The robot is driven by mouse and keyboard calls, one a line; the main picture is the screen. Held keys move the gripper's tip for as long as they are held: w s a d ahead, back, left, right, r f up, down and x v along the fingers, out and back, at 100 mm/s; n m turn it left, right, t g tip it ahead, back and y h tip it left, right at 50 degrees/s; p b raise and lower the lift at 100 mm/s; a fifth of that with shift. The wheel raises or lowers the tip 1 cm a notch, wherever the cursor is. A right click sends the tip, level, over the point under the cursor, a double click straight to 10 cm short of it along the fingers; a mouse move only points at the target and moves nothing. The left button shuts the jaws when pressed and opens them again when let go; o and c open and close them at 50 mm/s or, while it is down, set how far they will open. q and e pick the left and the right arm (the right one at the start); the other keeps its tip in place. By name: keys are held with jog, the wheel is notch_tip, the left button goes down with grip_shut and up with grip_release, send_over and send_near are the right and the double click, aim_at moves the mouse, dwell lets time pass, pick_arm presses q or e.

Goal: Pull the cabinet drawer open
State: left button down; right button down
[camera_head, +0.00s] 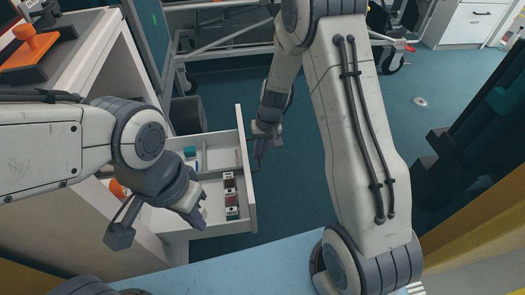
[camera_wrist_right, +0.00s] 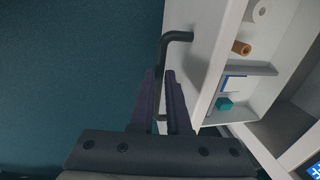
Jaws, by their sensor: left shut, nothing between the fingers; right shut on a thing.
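The white cabinet drawer (camera_head: 248,190) stands pulled out from the cabinet (camera_head: 92,75) at the left of the head view, with its inside showing. My right gripper (camera_head: 261,156) is at the outer face of the drawer front. In the right wrist view the drawer front (camera_wrist_right: 203,60) carries a dark bar handle (camera_wrist_right: 176,37), and my right gripper (camera_wrist_right: 162,75) is shut on it. The fingers hide part of the bar. My left gripper (camera_head: 196,216) is shut and empty, above the near part of the drawer.
The drawer holds a teal block (camera_head: 190,151), several small dark-topped containers (camera_head: 230,195) and, in the wrist view, a brown roll (camera_wrist_right: 241,47). An orange-handled thing (camera_head: 35,42) sits on the cabinet top. A wheeled metal frame (camera_head: 225,45) stands behind. Blue-green floor (camera_head: 290,190) beyond the drawer front is clear.

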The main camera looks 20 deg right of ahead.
jog(key=shift+s, duration=0.2)
jog(key=c, duration=0.9)
grip_release()
jog(key=shift+w, duration=0.1)
jog(key=r+p, duration=0.1)
jog(key=r, duration=0.2)
jog(key=d+r+p, duration=0.1)
jog(key=r, duration=0.3)
jog(key=d+r+p, duration=0.1)
jog(key=r+p, duration=0.1)
jog(key=r, duration=0.1)
jog(key=shift+r, duration=0.2)
